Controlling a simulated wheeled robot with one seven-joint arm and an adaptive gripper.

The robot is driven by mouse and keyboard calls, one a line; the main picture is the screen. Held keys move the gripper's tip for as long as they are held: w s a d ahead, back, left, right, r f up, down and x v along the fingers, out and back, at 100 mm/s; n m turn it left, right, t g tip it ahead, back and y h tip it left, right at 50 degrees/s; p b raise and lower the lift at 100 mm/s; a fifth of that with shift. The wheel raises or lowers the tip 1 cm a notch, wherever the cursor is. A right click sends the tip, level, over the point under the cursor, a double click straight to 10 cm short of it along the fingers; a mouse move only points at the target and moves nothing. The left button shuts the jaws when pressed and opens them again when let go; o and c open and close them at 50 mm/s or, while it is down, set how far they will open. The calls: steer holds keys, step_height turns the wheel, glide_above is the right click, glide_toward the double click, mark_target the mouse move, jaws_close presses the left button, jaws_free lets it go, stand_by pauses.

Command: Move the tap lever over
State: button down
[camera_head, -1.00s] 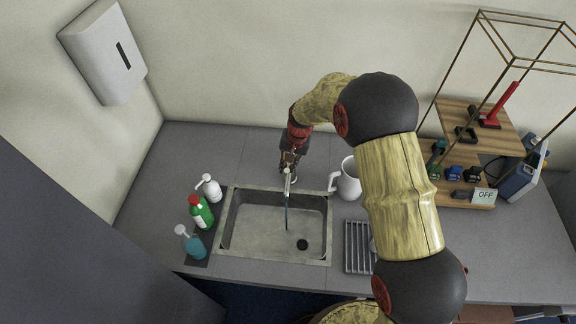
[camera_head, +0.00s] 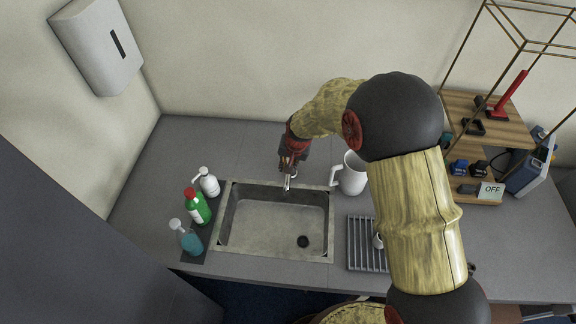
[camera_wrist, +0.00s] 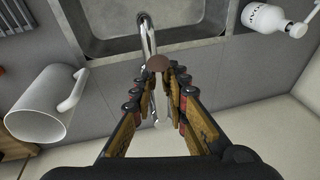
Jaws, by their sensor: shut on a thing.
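The metal tap stands at the back edge of the sink (camera_head: 230,215), its curved spout (camera_wrist: 146,32) reaching over the basin in the wrist view. No water stream shows under the spout. My gripper (camera_head: 288,172) is at the tap, pointing down from behind. In the wrist view my gripper (camera_wrist: 158,78) has its two fingers closed in around the tap lever (camera_wrist: 159,106), a pale narrow piece between them. A brown round cap (camera_wrist: 158,63) shows at the fingertips. The fingers hide part of the lever and the tap's base.
A white jug (camera_head: 353,175) stands close right of the tap. A drying rack (camera_head: 365,250) lies right of the basin.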

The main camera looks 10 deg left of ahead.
steer(key=shift+f, duration=0.15)
steer(key=c, duration=1.8)
jaws_free()
steer(key=shift+c, duration=0.2)
steer(key=shift+o, duration=0.5)
steer(key=shift+r, duration=0.55)
steer(key=v, duration=1.1)
steer(key=shift+s, duration=0.25)
steer(key=shift+d+f, duration=0.1)
steer(key=shift+d, duration=0.05)
